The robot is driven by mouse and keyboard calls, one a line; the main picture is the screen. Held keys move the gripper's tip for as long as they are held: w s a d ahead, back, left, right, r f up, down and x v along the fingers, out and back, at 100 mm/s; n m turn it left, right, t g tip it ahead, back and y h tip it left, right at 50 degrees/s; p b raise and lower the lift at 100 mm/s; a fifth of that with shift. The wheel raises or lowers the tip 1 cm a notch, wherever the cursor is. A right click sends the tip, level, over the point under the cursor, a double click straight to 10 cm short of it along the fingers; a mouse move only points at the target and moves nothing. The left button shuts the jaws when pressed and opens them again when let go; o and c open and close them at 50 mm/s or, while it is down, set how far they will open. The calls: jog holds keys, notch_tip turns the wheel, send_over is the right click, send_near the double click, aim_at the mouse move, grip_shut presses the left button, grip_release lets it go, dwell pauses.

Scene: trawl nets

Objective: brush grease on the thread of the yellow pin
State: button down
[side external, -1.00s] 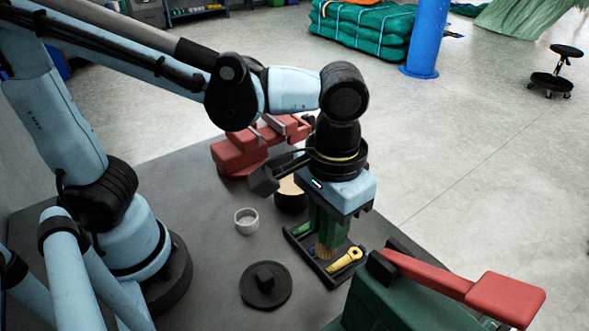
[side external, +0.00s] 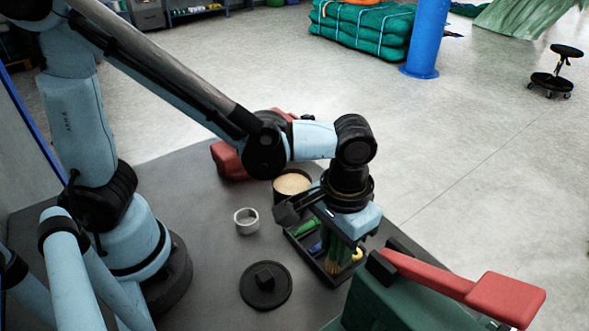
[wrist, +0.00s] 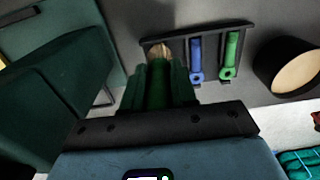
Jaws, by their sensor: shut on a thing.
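My gripper (side external: 345,232) is shut on a brush, whose pale bristles (side external: 332,266) point down over the black tray (side external: 310,256). The bristles (wrist: 160,50) also show at the tray's edge in the wrist view, beyond the green fingers. The yellow pin (side external: 357,254) lies in the tray's right end, mostly hidden behind the brush and gripper. I cannot tell whether the bristles touch its thread. In the wrist view the yellow pin is hidden. An open black tin (side external: 293,183) of tan grease stands behind the tray; it also shows in the wrist view (wrist: 300,75).
A blue pin (wrist: 196,60) and a green pin (wrist: 232,55) lie in the tray. A white ring (side external: 246,221) and a black lid (side external: 265,287) lie left of it. A green block with a red lever (side external: 440,283) stands close on the right. A red tool (side external: 228,160) is behind.

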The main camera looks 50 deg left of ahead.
jog(key=shift+w, duration=0.7)
jog(key=s, duration=0.4)
jog(key=shift+f, duration=0.1)
notch_tip(320, 180, up, 8)
jog(key=shift+f, duration=0.15)
dwell(0.7)
jog(key=shift+f, duration=3.75)
jog(key=shift+w+r, duration=0.1)
jog(key=shift+w, duration=0.55)
jog(key=shift+w+f, duration=0.2)
jog(key=shift+w, duration=0.95)
jog(key=shift+s, duration=1.95)
notch_tip(320, 180, up, 8)
